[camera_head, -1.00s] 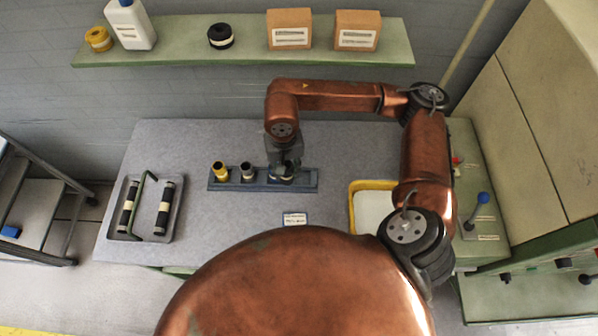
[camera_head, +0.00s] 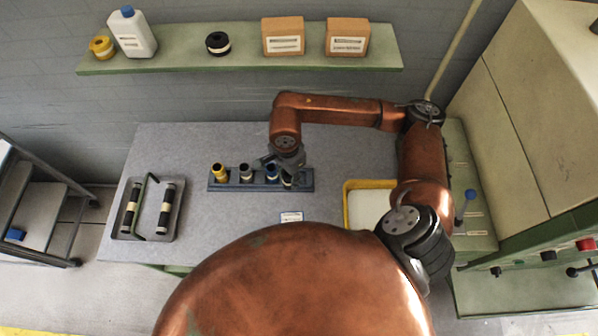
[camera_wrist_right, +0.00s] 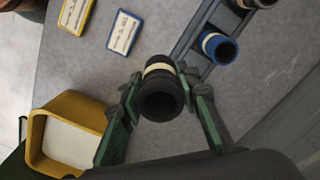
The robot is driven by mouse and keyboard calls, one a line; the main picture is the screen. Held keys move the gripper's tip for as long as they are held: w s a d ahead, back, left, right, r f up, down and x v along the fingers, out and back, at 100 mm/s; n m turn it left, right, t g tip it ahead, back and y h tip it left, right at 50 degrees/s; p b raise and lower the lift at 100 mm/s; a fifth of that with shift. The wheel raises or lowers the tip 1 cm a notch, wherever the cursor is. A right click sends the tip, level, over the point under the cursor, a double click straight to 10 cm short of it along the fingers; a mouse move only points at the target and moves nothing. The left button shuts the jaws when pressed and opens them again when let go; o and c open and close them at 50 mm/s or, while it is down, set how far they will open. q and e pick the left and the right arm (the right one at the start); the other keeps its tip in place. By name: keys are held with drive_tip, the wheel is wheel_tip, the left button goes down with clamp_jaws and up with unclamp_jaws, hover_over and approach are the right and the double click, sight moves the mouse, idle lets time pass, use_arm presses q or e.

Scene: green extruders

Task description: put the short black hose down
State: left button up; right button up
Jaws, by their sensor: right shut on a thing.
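My right gripper (camera_head: 289,171) is shut on a short black hose with a cream band, which shows between its fingers in the wrist view (camera_wrist_right: 160,98). The hose is over the right end of the blue-grey rack (camera_head: 310,182). I cannot tell whether it touches the rack or sits in it. In the rack stand a yellow hose (camera_head: 219,172), a dark grey hose (camera_head: 246,173) and a blue hose (camera_head: 272,173), the last being closest to the held one. The blue hose also shows in the wrist view (camera_wrist_right: 219,48). My left gripper is not in view.
A grey tray (camera_head: 151,222) with two long black hoses stands at the left of the table. A yellow bin (camera_head: 347,208) stands right of the rack. A small label card (camera_head: 291,217) lies in front. A shelf (camera_head: 180,55) with boxes runs behind.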

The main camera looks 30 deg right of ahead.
drive_tip(key=w+d+f, duration=0.1)
drive_tip(key=d+f, duration=0.1)
drive_tip(key=w+d+f+p, duration=0.1)
drive_tip(key=w+d+f, duration=0.2)
drive_tip(key=d+f, duration=0.1)
drive_tip(key=f, duration=0.1)
drive_tip(key=shift+w+d+p, duration=0.2)
drive_tip(key=shift+w+p, duration=0.1)
wheel_tip(320, 180, down, 3)
drive_tip(key=shift+w+f+p, duration=0.1)
drive_tip(key=shift+p, duration=0.55)
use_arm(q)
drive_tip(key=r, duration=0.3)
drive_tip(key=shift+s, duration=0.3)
use_arm(e)
drive_tip(key=shift+f, duration=0.1)
drive_tip(key=shift+f+b, duration=0.15)
drive_tip(key=shift+b, duration=0.15)
drive_tip(key=o, duration=1.2)
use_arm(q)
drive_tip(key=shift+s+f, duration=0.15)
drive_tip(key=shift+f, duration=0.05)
